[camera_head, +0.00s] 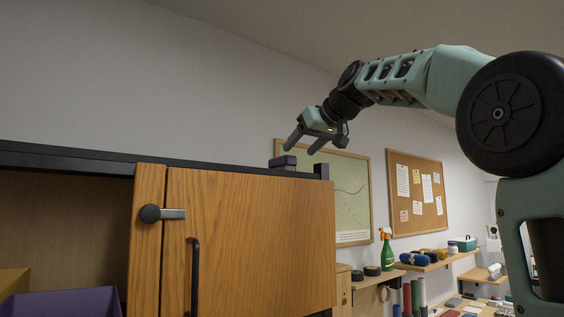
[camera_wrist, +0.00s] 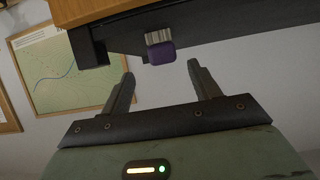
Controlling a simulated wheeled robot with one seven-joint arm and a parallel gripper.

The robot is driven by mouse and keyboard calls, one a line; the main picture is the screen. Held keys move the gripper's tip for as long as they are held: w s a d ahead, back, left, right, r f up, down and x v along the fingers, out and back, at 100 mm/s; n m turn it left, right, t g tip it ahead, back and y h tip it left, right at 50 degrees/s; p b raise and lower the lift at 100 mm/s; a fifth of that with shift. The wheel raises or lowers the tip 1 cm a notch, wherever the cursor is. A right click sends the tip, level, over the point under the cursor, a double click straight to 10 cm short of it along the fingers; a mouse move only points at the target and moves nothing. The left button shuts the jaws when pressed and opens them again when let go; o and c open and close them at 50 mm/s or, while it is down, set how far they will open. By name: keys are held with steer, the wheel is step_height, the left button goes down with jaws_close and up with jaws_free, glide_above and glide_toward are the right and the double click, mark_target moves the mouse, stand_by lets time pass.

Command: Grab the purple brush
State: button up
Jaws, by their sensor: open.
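The purple brush (camera_head: 283,162) lies on top of the wooden cabinet (camera_head: 250,235), near the right end of its dark top edge. In the wrist view the brush (camera_wrist: 161,51) shows a purple back and pale bristles, beside the dark cabinet frame. My gripper (camera_head: 302,146) is open and empty, just above and slightly right of the brush in the head view. In the wrist view the two fingers of my gripper (camera_wrist: 160,72) point toward the brush, which lies beyond them, between their tips and apart from them.
A dark corner post (camera_head: 321,171) rises at the cabinet's right end, close to the brush. A map board (camera_head: 350,195) and a cork board (camera_head: 417,195) hang on the wall behind. A shelf with a green spray bottle (camera_head: 387,252) is lower right. The air above the cabinet is clear.

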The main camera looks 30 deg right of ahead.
mark_target(282, 164)
steer(key=p+x, duration=0.1)
steer(key=x, duration=0.3)
steer(key=shift+w, duration=0.1)
steer(key=p+x, duration=0.2)
steer(key=x, duration=0.1)
steer(key=p+x, duration=0.1)
steer(key=shift+w+a, duration=0.3)
steer(key=shift+w, duration=0.15)
steer(key=shift+w+f, duration=0.15)
steer(key=c, duration=1.1)
